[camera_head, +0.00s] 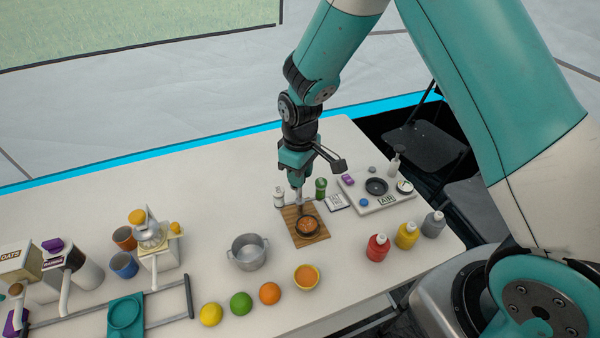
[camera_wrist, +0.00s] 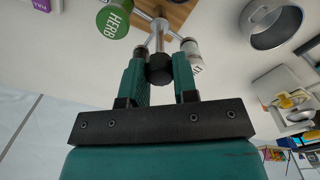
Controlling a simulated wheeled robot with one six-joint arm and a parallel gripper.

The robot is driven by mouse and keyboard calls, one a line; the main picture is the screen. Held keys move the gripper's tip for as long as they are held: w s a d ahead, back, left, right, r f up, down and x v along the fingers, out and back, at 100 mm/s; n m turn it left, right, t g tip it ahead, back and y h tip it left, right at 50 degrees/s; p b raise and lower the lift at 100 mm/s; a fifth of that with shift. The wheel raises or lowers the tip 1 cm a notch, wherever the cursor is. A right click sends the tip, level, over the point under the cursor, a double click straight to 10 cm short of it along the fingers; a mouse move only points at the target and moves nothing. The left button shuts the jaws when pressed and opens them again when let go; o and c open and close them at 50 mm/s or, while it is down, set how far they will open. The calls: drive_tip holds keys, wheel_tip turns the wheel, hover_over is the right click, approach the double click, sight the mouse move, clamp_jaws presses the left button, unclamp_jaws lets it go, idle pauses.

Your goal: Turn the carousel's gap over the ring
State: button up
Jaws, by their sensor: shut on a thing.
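My gripper (camera_head: 298,192) points down over the wooden board (camera_head: 318,239). In the wrist view my gripper (camera_wrist: 159,66) is shut on a black knob (camera_wrist: 160,70) between its two fingers. Thin metal spokes (camera_wrist: 158,28) spread out beyond the knob; they look like the carousel's arms. A green-lidded HERB jar (camera_wrist: 113,23) and a white jar (camera_wrist: 192,50) sit on either side of them. The same green jar (camera_head: 320,188) and white jar (camera_head: 279,197) flank my gripper in the head view. A dark-rimmed round piece with orange inside (camera_head: 308,225) lies on the board. I cannot clearly tell the gap or the ring.
A metal pot (camera_head: 248,253) stands left of the board. Fruit (camera_head: 241,304) lies along the front. Cups and a white machine (camera_head: 165,252) are at left.

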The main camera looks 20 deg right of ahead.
drive_tip(key=shift+n, duration=0.6)
drive_tip(key=o, duration=0.9)
drive_tip(key=shift+o, duration=0.2)
wheel_tip(320, 180, up, 18)
drive_tip(key=b, duration=0.1)
drive_tip(key=shift+f+b, duration=0.25)
drive_tip(key=shift+b, duration=0.1)
